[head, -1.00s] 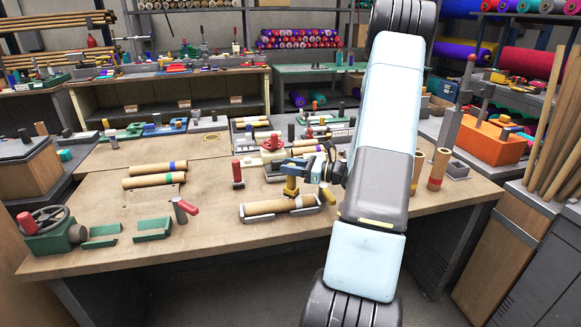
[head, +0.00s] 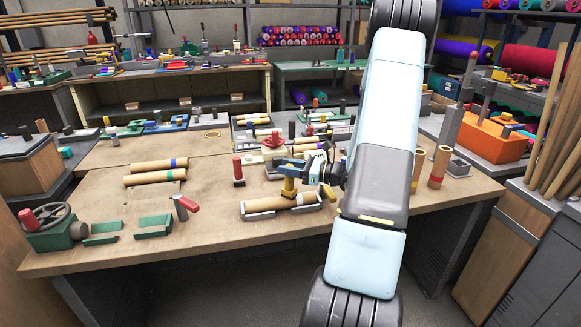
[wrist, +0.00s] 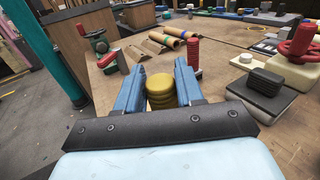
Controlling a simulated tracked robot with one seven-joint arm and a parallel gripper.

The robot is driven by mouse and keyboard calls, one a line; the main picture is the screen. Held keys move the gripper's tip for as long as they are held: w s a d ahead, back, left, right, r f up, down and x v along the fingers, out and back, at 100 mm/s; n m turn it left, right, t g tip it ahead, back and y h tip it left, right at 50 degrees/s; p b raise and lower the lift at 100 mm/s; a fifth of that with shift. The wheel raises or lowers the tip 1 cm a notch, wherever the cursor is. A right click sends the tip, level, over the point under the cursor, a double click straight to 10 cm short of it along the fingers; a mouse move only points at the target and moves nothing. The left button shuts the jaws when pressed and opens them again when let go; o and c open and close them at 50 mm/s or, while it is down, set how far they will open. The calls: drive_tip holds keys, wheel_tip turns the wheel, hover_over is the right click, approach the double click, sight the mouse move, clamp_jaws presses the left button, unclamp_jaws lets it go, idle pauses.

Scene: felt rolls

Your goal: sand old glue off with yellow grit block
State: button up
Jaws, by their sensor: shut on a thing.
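My gripper (head: 292,170) has blue fingers and is shut on the yellow grit block (head: 289,187). The tube lies across a grey cradle (head: 260,216) near the bench's front edge. In the wrist view, the ribbed yellow top of the block (wrist: 160,88) sits between the two blue fingers (wrist: 159,84). The tube under the block is hidden there. I cannot make out old glue on the tube.
A red-handled tool (head: 238,172) stands just left of the cradle, and another (head: 184,206) farther left. Cardboard tubes (head: 155,178) lie at the left, behind green brackets (head: 153,226) and a green vise (head: 50,228). Upright tubes (head: 439,167) stand right of my arm.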

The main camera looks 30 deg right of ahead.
drive_tip(key=shift+s+a, duration=0.25)
drive_tip(key=shift+a, duration=0.2)
drive_tip(key=shift+d, duration=0.1)
drive_tip(key=shift+w+d+f, duration=0.1)
drive_tip(key=shift+w+d, duration=0.25)
drive_tip(key=shift+d, duration=0.25)
drive_tip(key=shift+w+d, duration=0.3)
drive_tip(key=shift+d, duration=0.3)
drive_tip(key=shift+a, duration=0.1)
drive_tip(key=shift+s+a, duration=0.35)
drive_tip(key=shift+a, duration=0.25)
drive_tip(key=shift+s+a, duration=0.3)
drive_tip(key=shift+a, duration=0.25)
drive_tip(key=shift+w+d, duration=0.35)
drive_tip(key=shift+d, duration=0.3)
drive_tip(key=shift+w+d, duration=0.3)
drive_tip(key=shift+d, duration=0.3)
